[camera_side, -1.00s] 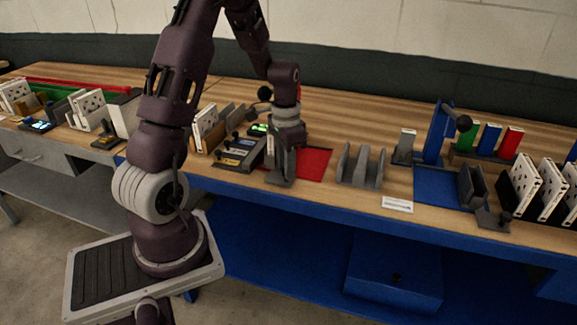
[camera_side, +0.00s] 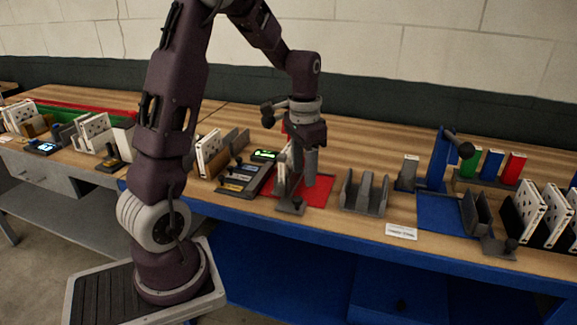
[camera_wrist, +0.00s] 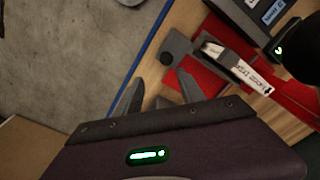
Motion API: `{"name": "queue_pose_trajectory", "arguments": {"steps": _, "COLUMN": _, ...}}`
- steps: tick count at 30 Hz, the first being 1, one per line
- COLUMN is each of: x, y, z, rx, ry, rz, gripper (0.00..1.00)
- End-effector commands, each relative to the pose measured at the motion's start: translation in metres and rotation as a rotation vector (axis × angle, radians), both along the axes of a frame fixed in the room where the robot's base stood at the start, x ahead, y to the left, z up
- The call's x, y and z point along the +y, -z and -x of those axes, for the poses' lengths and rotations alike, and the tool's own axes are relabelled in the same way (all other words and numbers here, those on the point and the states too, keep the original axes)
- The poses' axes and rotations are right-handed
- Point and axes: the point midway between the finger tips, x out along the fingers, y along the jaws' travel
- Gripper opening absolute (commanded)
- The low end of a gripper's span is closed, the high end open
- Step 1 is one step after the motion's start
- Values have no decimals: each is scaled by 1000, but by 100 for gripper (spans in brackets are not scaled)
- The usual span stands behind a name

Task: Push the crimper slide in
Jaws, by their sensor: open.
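My gripper (camera_side: 299,172) is open and empty above the red mat; its two grey fingers also show in the wrist view (camera_wrist: 158,88). A white filter box (camera_side: 283,168) stands in a grey holder (camera_side: 291,205) on the red mat, just beside the fingers; its labelled edge faces up in the wrist view (camera_wrist: 237,67). To the right, a blue upright with a dark knobbed lever (camera_side: 438,160) stands behind a blue mat. A grey bracket (camera_side: 477,210) and a low knobbed part (camera_side: 497,246) sit right of that mat. I cannot tell for sure which part is the crimper slide.
A dark console with labels (camera_side: 243,180) and a green-lit display (camera_side: 265,155) stand left of the red mat (camera_side: 318,192). An empty grey slotted rack (camera_side: 364,194) stands right of it. White boxes in a rack (camera_side: 530,208) are at far right. The wood behind is clear.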

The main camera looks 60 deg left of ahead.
Motion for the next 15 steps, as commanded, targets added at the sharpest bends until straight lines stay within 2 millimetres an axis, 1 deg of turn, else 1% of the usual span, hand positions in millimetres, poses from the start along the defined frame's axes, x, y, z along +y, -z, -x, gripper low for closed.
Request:
{"name": "queue_pose_trajectory", "arguments": {"steps": 1, "x": -11, "y": -11, "z": 2, "rx": -19, "ry": 6, "rz": -5, "gripper": 46}}
{"name": "queue_pose_trajectory", "arguments": {"steps": 8, "x": -52, "y": -51, "z": 16, "rx": -96, "ry": 4, "rz": -23, "gripper": 46}}
{"name": "queue_pose_trajectory", "arguments": {"steps": 15, "x": -95, "y": -88, "z": 44, "rx": -186, "ry": 7, "rz": -35, "gripper": 46}}
